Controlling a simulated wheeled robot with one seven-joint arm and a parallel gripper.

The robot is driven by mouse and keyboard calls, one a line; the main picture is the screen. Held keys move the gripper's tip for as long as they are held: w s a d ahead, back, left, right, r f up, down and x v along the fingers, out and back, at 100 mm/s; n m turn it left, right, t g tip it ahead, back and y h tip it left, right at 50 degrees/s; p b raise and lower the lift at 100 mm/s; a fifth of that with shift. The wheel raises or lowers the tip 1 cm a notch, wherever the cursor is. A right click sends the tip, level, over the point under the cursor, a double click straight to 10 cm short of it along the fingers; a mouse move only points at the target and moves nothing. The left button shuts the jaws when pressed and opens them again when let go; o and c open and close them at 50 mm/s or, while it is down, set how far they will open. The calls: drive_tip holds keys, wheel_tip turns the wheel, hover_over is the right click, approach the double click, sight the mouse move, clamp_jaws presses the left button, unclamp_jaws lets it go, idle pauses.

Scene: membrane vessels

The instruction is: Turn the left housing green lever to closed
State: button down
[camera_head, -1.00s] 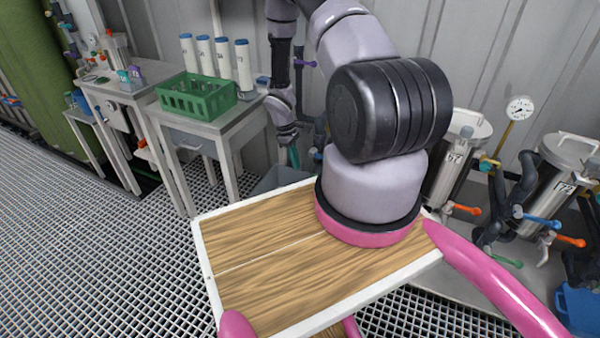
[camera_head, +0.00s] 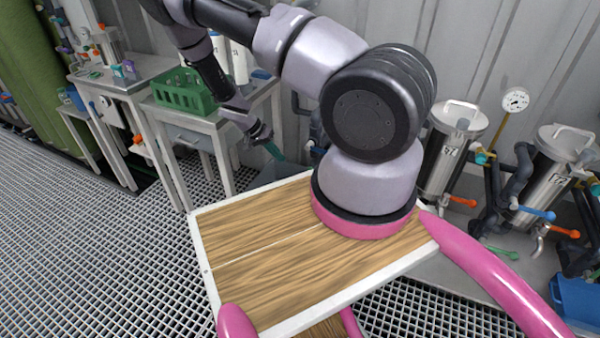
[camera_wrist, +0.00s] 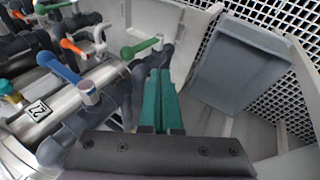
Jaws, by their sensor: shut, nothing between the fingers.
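My gripper (camera_wrist: 160,84) is shut and empty, its two green fingers together in the wrist view. In the head view my gripper (camera_head: 272,150) is in front of the wall, left of the housings. A green lever (camera_wrist: 140,48) on dark piping lies beyond and just left of my fingertips in the wrist view, apart from them. The near steel housing (camera_wrist: 45,112) lies to its left, with a blue lever (camera_wrist: 58,66) and an orange lever (camera_wrist: 72,46). In the head view the left housing (camera_head: 447,150) is partly behind my arm, and its green lever is not visible.
A grey bin (camera_wrist: 238,62) lies right of my fingers. The right housing (camera_head: 550,175) has blue and orange levers, with a green lever (camera_head: 503,253) low to its left. A side table holds a green basket (camera_head: 182,93). The grating floor at left is clear.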

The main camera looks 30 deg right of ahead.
drive_tip(key=s+d+f+m, duration=0.2)
drive_tip(key=s+d+f, duration=0.1)
drive_tip(key=d+f, duration=0.3)
drive_tip(key=shift+s+d+f+m+t+h, duration=0.2)
drive_tip(key=shift+d+f+m+t+h, duration=0.15)
drive_tip(key=shift+f, duration=0.7)
drive_tip(key=shift+d+r, duration=0.1)
